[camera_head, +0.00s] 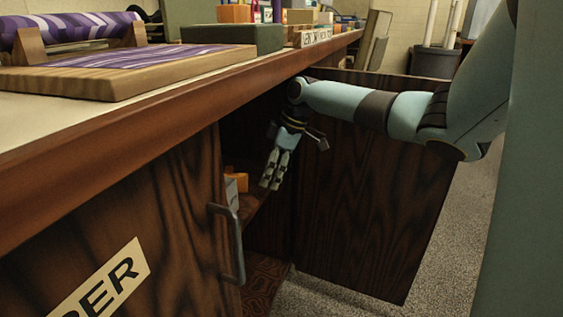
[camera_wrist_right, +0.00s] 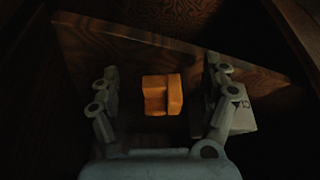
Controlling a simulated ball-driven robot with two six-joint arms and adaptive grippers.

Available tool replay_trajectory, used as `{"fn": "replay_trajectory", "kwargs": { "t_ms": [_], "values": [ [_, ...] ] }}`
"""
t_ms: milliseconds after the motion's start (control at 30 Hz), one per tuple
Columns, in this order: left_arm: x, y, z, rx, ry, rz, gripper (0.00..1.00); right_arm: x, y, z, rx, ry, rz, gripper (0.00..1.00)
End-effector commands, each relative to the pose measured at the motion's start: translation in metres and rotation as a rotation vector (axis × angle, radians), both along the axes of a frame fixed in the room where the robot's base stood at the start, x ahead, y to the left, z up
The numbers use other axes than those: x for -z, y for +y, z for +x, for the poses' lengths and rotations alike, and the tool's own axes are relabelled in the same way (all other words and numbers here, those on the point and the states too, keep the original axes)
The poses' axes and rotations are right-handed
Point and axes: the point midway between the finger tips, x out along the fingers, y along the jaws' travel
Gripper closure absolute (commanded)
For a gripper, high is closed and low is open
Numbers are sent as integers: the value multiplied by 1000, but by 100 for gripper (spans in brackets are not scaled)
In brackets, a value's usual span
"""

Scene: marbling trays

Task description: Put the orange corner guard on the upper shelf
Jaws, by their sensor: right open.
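The orange corner guard (camera_head: 240,181) sits on a shelf (camera_head: 255,203) inside the open cabinet, partly hidden by a grey-white box and the cabinet front. In the right wrist view the corner guard (camera_wrist_right: 155,95) lies on the shelf board (camera_wrist_right: 130,50), between and beyond my fingers. My right gripper (camera_head: 273,170) reaches into the cabinet opening from the right, pointing down. It is open and empty, and it also shows in the right wrist view (camera_wrist_right: 160,98). My left gripper is not in view.
A grey-white box (camera_head: 231,192) stands beside the corner guard; a pale box (camera_wrist_right: 240,118) shows by my right finger. A cabinet door (camera_head: 370,200) stands open at the right. A closed door with a handle (camera_head: 232,245) is at the left. The countertop (camera_head: 100,118) overhangs the opening.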

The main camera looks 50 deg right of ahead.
Motion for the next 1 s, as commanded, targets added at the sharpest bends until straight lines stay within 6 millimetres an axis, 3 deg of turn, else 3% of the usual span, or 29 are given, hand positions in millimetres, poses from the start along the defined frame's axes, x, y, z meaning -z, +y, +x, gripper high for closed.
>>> {"fn": "replay_trajectory", "kwargs": {
  "t_ms": [233, 367, 467, 600, 700, 833, 900, 1000],
  "values": [
    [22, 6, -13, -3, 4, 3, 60, 1, -16, -22, 0, 3, 0, 20],
    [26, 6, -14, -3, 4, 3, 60, 33, -2, -41, 28, 47, -6, 20],
    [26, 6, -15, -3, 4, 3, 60, 91, 31, -80, 90, 125, -27, 20],
    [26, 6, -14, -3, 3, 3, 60, 182, 101, -172, 235, 241, -83, 20],
    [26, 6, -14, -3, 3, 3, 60, 222, 151, -242, 356, 288, -126, 20],
    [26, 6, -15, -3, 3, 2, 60, 242, 201, -316, 503, 312, -173, 20],
    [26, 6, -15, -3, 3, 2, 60, 244, 217, -342, 561, 313, -190, 20],
    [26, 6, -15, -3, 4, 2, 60, 244, 228, -360, 608, 308, -207, 20]
  ]
}}
